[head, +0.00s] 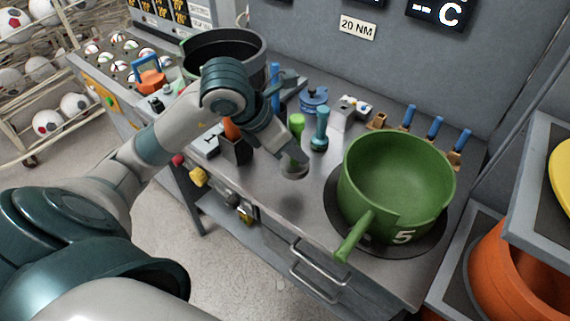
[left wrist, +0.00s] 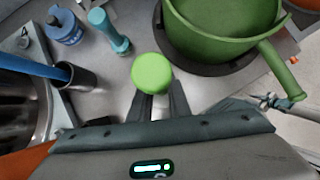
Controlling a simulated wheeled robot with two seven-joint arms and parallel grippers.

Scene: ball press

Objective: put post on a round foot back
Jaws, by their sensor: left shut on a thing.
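A post with a light green top (head: 297,121) is held in my left gripper (head: 294,150), whose fingers partly hide it. In the left wrist view its round green top (left wrist: 152,73) sits between the two fingers. A grey round foot (head: 293,172) shows below the gripper at the bench top; I cannot tell whether it touches the surface. A teal post (head: 320,128) stands upright on the bench just to the right, and it also shows in the left wrist view (left wrist: 108,31). My right gripper is in neither view.
A large green pot (head: 398,185) with a handle stands on a dark round plate to the right. A dark cup (head: 236,148), a blue lidded item (head: 314,98) and blue-handled tools (head: 435,128) stand around. The bench front (head: 318,215) is bare.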

